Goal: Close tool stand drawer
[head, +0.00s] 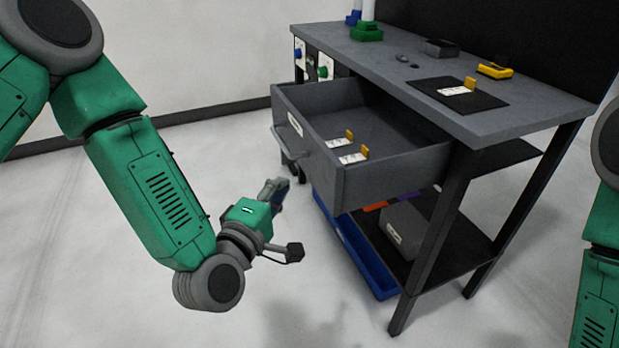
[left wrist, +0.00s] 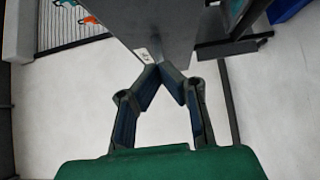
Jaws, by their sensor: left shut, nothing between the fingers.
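The tool stand (head: 470,118) is a grey-topped bench with dark legs. Its grey drawer (head: 345,190) is pulled out at the front, with a handle (head: 288,157) and a white label on its front. Two white labels with yellow pieces (head: 352,157) lie inside it. My left gripper (head: 280,186) is shut and empty, low in front of the drawer, near the handle side. In the left wrist view its fingertips (left wrist: 161,66) meet just below a dark panel with a white label (left wrist: 142,55). I cannot tell whether they touch it. My right gripper is out of view.
On the top are a black mat (head: 435,92), a yellow tool (head: 494,70) and a green-based item (head: 367,32). The floor in front is clear.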

